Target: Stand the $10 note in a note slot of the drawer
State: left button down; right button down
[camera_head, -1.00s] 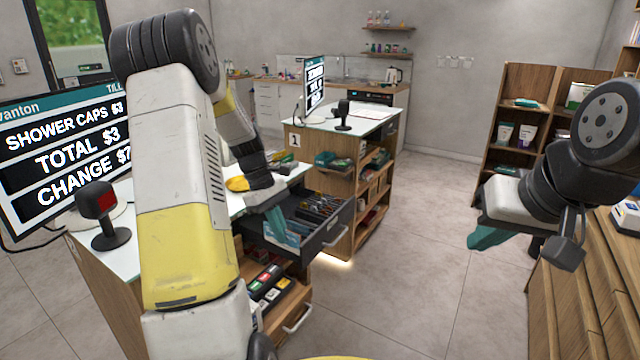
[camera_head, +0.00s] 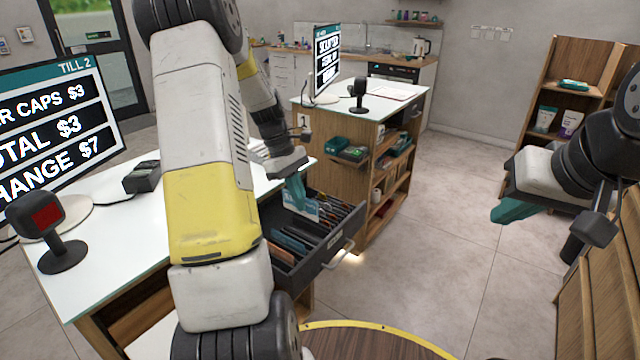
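The open drawer (camera_head: 345,240) is dark grey, with a handle and several narrow upright slots. It juts from the counter in the middle of the view. My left gripper (camera_head: 297,194) reaches over the drawer's back part with its teal fingers pointing down. The fingers look shut on a light blue note (camera_head: 307,208), which is small and partly hidden; its value cannot be read. I cannot tell whether its lower edge is inside a slot. My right gripper (camera_head: 512,209) hangs over the floor at the right, away from the drawer, with no object visible in it.
The till screen (camera_head: 55,130) reads total $3 and change $7. A scanner (camera_head: 58,232) and a card terminal (camera_head: 142,177) stand on the white counter (camera_head: 110,235). Another counter with shelves (camera_head: 345,170) stands behind the drawer. The floor (camera_head: 440,240) right of the drawer is clear.

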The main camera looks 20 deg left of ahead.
aim_at(292, 203)
pick_arm(q)
jog(key=shift+s+f, duration=0.1)
jog(key=shift+f, duration=3.15)
jog(key=shift+f, duration=0.2)
jog(key=shift+f, duration=0.25)
jog(key=shift+f, duration=1.05)
jog(key=c, duration=1.6)
grip_release()
jog(key=shift+c, duration=0.2)
jog(key=v, duration=0.7)
jog(key=shift+r, duration=0.3)
notch_tip(292, 203, up, 8)
jog(key=shift+r, duration=0.15)
